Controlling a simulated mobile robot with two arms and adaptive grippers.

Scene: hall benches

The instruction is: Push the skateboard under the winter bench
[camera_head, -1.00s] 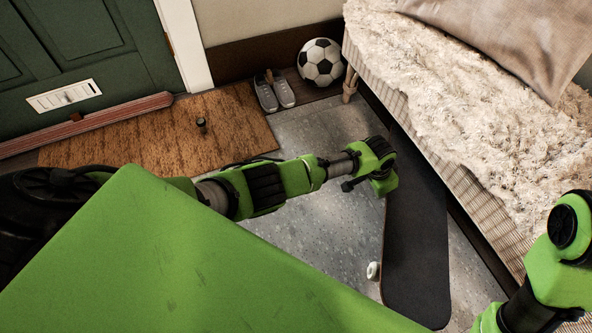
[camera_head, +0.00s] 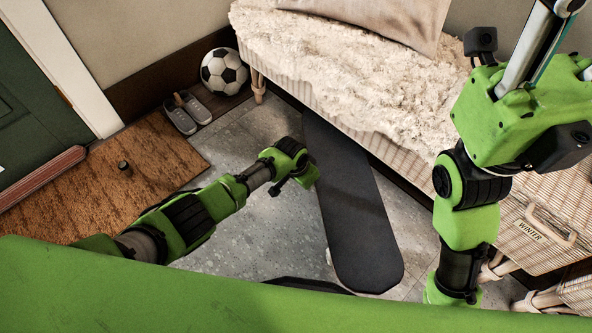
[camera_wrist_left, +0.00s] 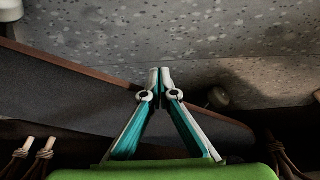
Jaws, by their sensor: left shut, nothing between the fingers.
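The skateboard (camera_head: 352,215) has a long dark deck and lies on the grey floor along the front of the bench (camera_head: 350,65). Its far end is at the bench's front edge and looks partly hidden by it. A wicker front labelled WINTER (camera_head: 545,250) shows at right, behind my right arm. My left gripper (camera_head: 300,172) is at the skateboard's left edge, near its far end. In the left wrist view its fingers (camera_wrist_left: 160,74) are shut and empty over the deck (camera_wrist_left: 70,90); contact is unclear. My right gripper (camera_head: 530,55) is raised at upper right, fingertips cut off.
A football (camera_head: 224,72) and grey shoes (camera_head: 188,111) stand by the wall. A brown doormat (camera_head: 150,165) lies at left before the green door. Bare floor (camera_head: 255,225) lies left of the skateboard. A bench leg (camera_head: 258,88) stands at the bench's far left corner.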

